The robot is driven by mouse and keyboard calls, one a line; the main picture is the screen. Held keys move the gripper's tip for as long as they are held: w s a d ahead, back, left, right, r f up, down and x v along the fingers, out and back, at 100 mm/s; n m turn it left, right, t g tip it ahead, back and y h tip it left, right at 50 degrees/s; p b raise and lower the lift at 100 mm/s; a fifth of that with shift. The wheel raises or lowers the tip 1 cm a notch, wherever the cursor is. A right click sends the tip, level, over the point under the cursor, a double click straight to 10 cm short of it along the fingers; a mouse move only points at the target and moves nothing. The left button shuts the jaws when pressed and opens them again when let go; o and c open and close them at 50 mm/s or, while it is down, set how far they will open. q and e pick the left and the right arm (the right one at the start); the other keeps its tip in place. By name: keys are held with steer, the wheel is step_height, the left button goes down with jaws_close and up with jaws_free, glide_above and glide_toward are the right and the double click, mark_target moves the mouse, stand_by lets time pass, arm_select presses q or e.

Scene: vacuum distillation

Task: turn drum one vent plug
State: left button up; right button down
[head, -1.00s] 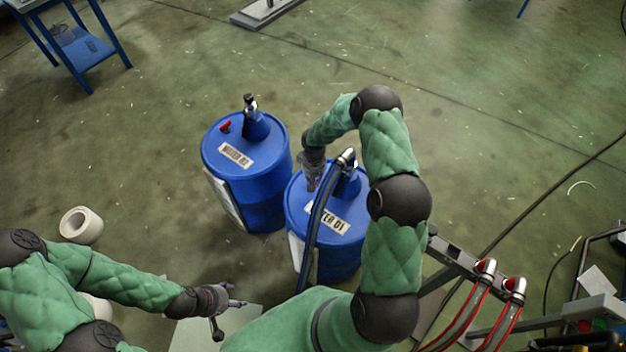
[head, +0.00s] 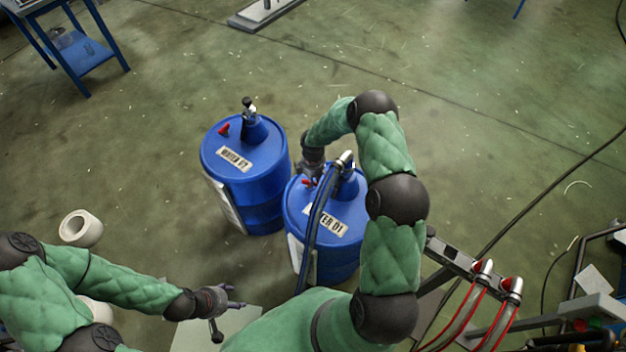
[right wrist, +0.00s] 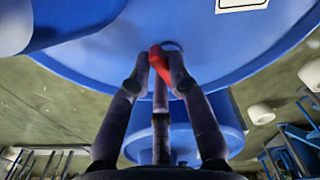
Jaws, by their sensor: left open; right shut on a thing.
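Drum one is the blue drum (head: 350,262) on the right, with a label ending in 01, partly hidden by my right arm and a dark hose. Its red vent plug (head: 306,183) shows at the left of the lid. My right gripper (head: 312,172) reaches down to it. In the right wrist view the fingers are shut around the red plug (right wrist: 158,64), which stands at the blue lid. How far the plug is turned cannot be told. My left gripper (head: 236,300) is open and empty, low in the head view, apart from the drums.
A second blue drum (head: 262,207) with its own red plug (head: 224,130) stands close on the left. The dark hose (head: 316,225) crosses drum one's front. A white roll (head: 82,228) lies on the floor at left. A frame with red hoses (head: 470,300) stands at right.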

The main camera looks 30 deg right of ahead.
steer(key=shift+n, duration=0.5)
steer(key=shift+w, duration=0.1)
steer(key=c, duration=1.1)
jaws_free()
steer(key=shift+c, duration=0.2)
